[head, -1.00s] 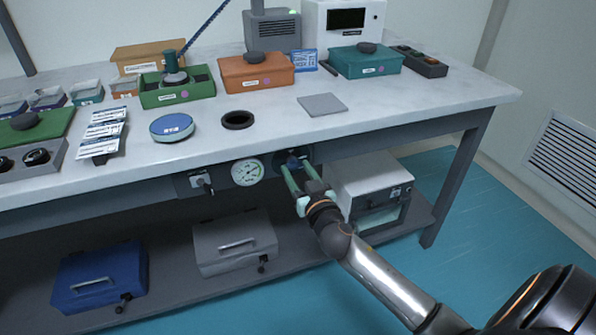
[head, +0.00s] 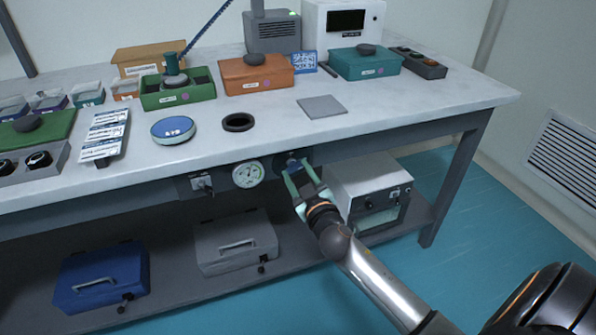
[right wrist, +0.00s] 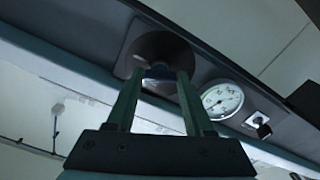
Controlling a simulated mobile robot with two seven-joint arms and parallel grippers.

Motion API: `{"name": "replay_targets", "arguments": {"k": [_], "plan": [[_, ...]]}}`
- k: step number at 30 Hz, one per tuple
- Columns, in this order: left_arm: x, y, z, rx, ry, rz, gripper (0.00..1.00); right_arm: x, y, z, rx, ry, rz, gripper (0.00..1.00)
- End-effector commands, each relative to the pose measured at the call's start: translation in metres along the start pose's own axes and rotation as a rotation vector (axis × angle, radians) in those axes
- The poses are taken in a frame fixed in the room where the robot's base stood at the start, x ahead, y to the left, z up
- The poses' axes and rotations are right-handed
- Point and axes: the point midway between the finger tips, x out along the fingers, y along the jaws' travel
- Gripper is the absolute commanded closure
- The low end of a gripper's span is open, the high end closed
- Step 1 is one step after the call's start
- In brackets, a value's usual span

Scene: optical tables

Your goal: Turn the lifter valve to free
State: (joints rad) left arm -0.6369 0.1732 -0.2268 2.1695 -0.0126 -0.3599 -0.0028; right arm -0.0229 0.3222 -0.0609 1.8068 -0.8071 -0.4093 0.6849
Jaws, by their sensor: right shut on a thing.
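The lifter valve (head: 293,163) is a knob on the dark panel under the table's front edge, right of a round white gauge (head: 248,174). My right gripper (head: 298,177) reaches up to it from the lower right, its greenish fingers shut on the knob. In the right wrist view the two fingers (right wrist: 158,82) meet the valve's dark round base (right wrist: 160,52), and the knob between them is mostly hidden. The gauge also shows in the right wrist view (right wrist: 222,101). The valve's marked setting cannot be read. My left gripper is not in view.
A small key-like switch (head: 202,184) sits left of the gauge. A white box device (head: 365,190) stands on the lower shelf close beside my right gripper. A grey case (head: 235,244) and a blue case (head: 100,280) also rest there. Trays and discs cover the white tabletop (head: 400,115).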

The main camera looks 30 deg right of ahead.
Motion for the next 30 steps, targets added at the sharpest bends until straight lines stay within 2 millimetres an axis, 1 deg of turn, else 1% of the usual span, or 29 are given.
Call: {"name": "replay_targets", "arguments": {"k": [6, 16, 30], "plan": [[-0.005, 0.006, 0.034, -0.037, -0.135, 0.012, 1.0, 0.0, 0.001, -0.002, -0.206, 0.0, 0.0, 1.0], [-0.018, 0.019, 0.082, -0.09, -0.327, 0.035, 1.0, 0.0, 0.001, -0.002, -0.522, 0.0, 0.001, 1.0], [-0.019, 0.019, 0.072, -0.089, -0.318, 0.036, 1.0, 0.0, 0.0, -0.002, -0.941, 0.002, 0.0, 1.0]]}}
